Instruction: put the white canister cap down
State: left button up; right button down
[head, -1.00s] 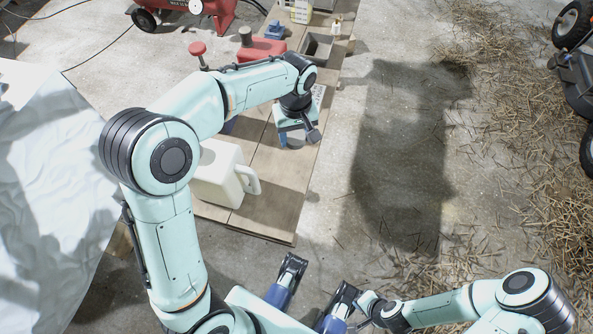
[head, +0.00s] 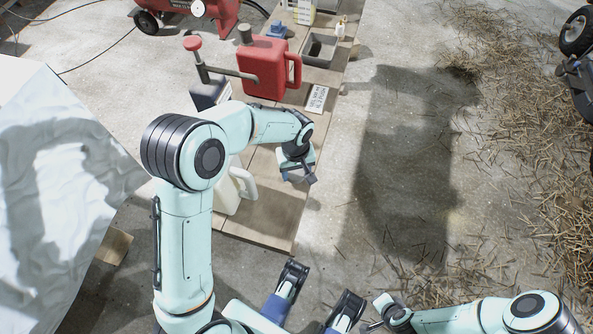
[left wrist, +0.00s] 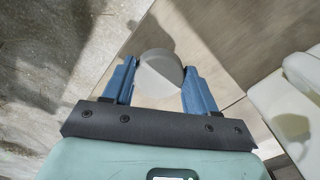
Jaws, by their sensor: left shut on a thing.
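The white canister cap (left wrist: 160,72) is a pale round disc between the blue fingers of my left gripper (left wrist: 158,85) in the left wrist view. The fingers are shut on its sides, above a wooden board. In the head view my left gripper (head: 299,176) hangs over the board's right side, and the cap cannot be made out. The white canister (head: 236,190) stands just left of the gripper, partly hidden by my arm; it also shows at the right of the left wrist view (left wrist: 285,103). My right gripper (head: 372,326) is low in the head view, its jaws unclear.
The wooden boards (head: 262,218) have bare room in front of the gripper. Behind are a red fuel can (head: 263,70), a white label card (head: 317,98) and an open grey box (head: 320,48). A crumpled pale sheet (head: 60,190) lies left; straw (head: 530,150) lies right.

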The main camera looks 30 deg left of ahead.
aim_at(296, 174)
pick_arm(q)
jog(key=shift+f, duration=0.1)
jog(key=o, duration=1.1)
jog(key=shift+c, duration=0.2)
pick_arm(e)
jog(key=shift+w, duration=0.1)
pick_arm(q)
notch_tip(296, 174, up, 12)
jog(key=p, duration=0.3)
pick_arm(e)
jog(key=s+a+r+g+y, duration=0.1)
jog(key=s+a+r, duration=0.1)
jog(key=s, duration=0.3)
jog(key=shift+a+r, duration=0.25)
jog(key=shift+r, duration=0.55)
jog(key=shift+s, duration=0.1)
